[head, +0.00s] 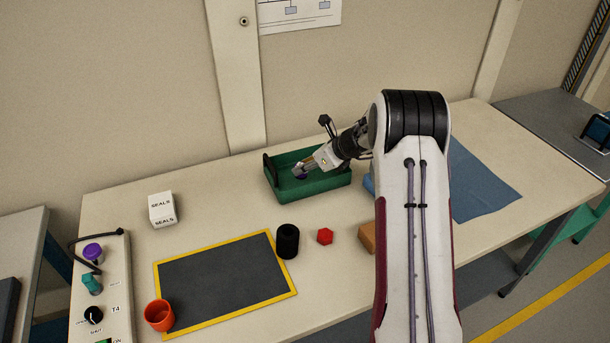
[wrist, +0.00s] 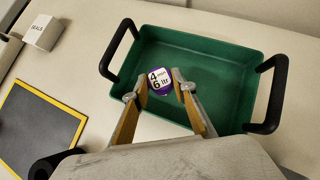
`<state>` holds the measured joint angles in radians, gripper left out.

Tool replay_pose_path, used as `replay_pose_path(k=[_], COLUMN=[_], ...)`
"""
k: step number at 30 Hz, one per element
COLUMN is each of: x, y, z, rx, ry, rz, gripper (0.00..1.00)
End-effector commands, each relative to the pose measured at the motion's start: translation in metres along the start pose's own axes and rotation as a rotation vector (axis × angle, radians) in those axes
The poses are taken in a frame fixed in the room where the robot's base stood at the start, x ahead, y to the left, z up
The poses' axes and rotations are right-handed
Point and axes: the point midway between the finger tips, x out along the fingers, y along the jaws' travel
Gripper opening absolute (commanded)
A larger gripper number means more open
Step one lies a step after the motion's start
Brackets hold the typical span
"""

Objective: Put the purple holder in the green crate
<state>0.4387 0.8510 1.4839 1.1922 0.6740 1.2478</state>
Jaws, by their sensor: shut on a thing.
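The purple holder (wrist: 161,81) has a white top label with black print. My gripper (wrist: 160,86) is shut on it, with one finger on each side. In the wrist view the holder shows against the inside of the green crate (wrist: 228,85). In the head view my gripper (head: 305,167) reaches over the green crate (head: 318,187), and a little of the purple holder (head: 300,176) shows at its fingertips. The crate has black handles at its ends. I cannot tell whether the holder touches the crate floor.
A black cylinder (head: 288,241), a red hexagonal piece (head: 325,236) and an orange cup (head: 159,315) stand in front of the crate, around a dark yellow-edged mat (head: 225,279). A white SEALS box (head: 162,209) is at left. A blue cloth (head: 478,180) lies at right.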

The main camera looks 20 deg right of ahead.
Motion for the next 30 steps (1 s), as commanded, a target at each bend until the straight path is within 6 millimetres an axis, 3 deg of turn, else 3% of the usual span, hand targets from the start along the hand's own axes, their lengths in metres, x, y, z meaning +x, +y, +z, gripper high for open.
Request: replay_pose_path(k=[13, 29, 30], x=[0.024, 0.028, 0.028], y=[0.0, 0.0, 0.0], z=[-0.025, -0.029, -0.028], rx=[0.002, 0.001, 0.001], ry=[0.001, 0.0, 0.0], rz=[0.0, -0.001, -0.001], gripper=[0.04, 0.04, 0.34])
